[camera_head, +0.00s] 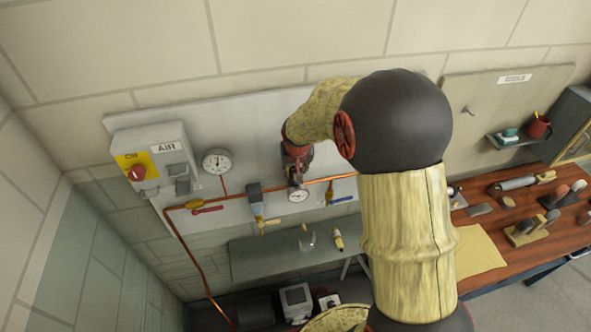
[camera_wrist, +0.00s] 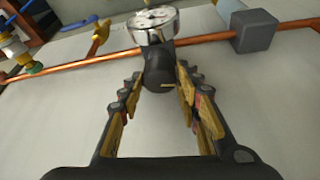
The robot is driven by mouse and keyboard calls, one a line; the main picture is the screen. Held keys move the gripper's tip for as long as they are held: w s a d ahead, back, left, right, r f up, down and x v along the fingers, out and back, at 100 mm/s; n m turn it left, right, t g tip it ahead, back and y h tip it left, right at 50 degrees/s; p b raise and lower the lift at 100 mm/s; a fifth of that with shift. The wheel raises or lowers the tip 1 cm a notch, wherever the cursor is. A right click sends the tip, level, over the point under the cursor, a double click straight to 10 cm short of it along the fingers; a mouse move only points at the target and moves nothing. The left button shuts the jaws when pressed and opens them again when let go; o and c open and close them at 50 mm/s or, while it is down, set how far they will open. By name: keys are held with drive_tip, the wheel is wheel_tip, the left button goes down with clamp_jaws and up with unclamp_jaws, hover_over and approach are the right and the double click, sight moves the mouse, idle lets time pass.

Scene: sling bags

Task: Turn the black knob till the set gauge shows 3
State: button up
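The black knob (camera_wrist: 159,70) sticks out below the set gauge in the wrist view, with a small pale mark on its face. My gripper (camera_wrist: 159,74) has one finger on each side of the knob, its tips very near the knob's sides. I cannot tell whether they touch it. The set gauge (camera_wrist: 153,22) is a round white dial, seen at a steep slant; its reading is not legible. In the head view the set gauge (camera_head: 298,195) is small, just below my gripper (camera_head: 297,172), and the knob is hidden.
A copper pipe (camera_head: 243,195) runs along the grey panel, with a red-handled valve (camera_head: 207,210) and a blue-handled valve (camera_head: 341,200). Another gauge (camera_head: 217,162) hangs left, beside the AIR box (camera_head: 155,160). A grey shelf (camera_head: 265,262) lies below. A wooden bench (camera_head: 497,245) stands right.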

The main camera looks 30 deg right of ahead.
drive_tip(key=o, duration=0.4)
drive_tip(key=shift+c, duration=0.2)
drive_tip(key=shift+r, duration=0.1)
drive_tip(key=v, duration=1.1)
drive_tip(key=shift+s+r, duration=0.25)
drive_tip(key=shift+r, duration=0.05)
